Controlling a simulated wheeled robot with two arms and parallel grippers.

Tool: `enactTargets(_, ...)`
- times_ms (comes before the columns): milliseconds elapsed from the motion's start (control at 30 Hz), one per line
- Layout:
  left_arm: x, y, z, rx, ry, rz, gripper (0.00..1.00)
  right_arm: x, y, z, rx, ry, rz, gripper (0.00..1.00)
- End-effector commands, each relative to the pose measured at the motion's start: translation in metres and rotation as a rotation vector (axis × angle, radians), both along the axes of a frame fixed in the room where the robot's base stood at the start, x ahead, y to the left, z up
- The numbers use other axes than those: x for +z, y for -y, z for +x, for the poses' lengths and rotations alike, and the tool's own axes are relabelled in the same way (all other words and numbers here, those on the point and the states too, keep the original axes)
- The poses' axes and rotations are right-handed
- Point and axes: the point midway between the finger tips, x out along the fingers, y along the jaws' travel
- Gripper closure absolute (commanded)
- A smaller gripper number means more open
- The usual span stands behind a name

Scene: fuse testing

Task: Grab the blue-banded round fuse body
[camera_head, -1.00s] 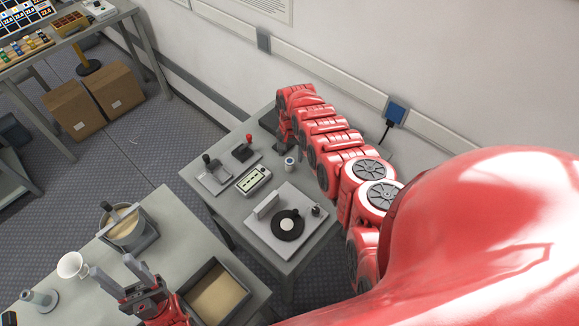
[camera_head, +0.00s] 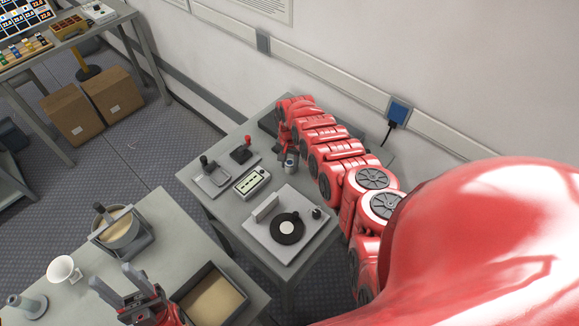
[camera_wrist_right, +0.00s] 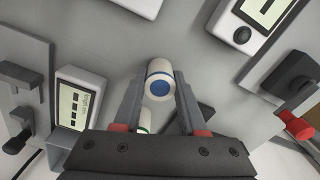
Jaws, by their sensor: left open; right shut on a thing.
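The blue-banded round fuse body (camera_wrist_right: 159,86) is a white cylinder with a blue band and a blue round end. In the right wrist view it sits between the two fingers of my right gripper (camera_wrist_right: 160,77), which is shut on it. In the head view the fuse body (camera_head: 290,163) shows small under my right gripper (camera_head: 287,146), above the grey table. I cannot tell whether it still touches the table. My left gripper (camera_head: 113,276) is open and empty over the front table, its fingers apart.
The table holds a small meter (camera_head: 252,182), a black round device (camera_head: 287,228) and lever fixtures (camera_head: 211,175). A green-banded piece (camera_wrist_right: 144,126) is partly hidden behind my right gripper.

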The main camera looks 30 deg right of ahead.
Motion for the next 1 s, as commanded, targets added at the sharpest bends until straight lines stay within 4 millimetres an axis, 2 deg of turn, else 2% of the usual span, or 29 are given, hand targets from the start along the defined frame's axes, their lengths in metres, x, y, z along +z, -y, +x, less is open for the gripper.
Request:
enactTargets(267, 0.000, 0.000, 0.000, 0.000, 0.000, 0.000, 0.50, -0.001, 0.000, 0.000, 0.000, -0.001, 0.000, 1.00)
enactTargets(433, 0.003, 0.000, 0.000, 0.000, 0.000, 0.000, 0.50, 0.006, 0.000, 0.000, -0.001, 0.000, 0.001, 1.00)
enactTargets(633, 0.017, 0.000, 0.000, 0.000, 0.000, 0.000, 0.50, 0.033, 0.002, 0.000, -0.001, 0.000, -0.001, 1.00)
enactTargets(667, 0.012, 0.000, 0.000, 0.000, 0.000, 0.000, 0.50, 0.032, 0.001, 0.001, 0.002, 0.001, -0.001, 1.00)
enactTargets(1000, -0.003, 0.000, 0.000, 0.000, 0.000, 0.000, 0.50, 0.076, 0.002, 0.000, 0.000, -0.001, -0.005, 1.00)
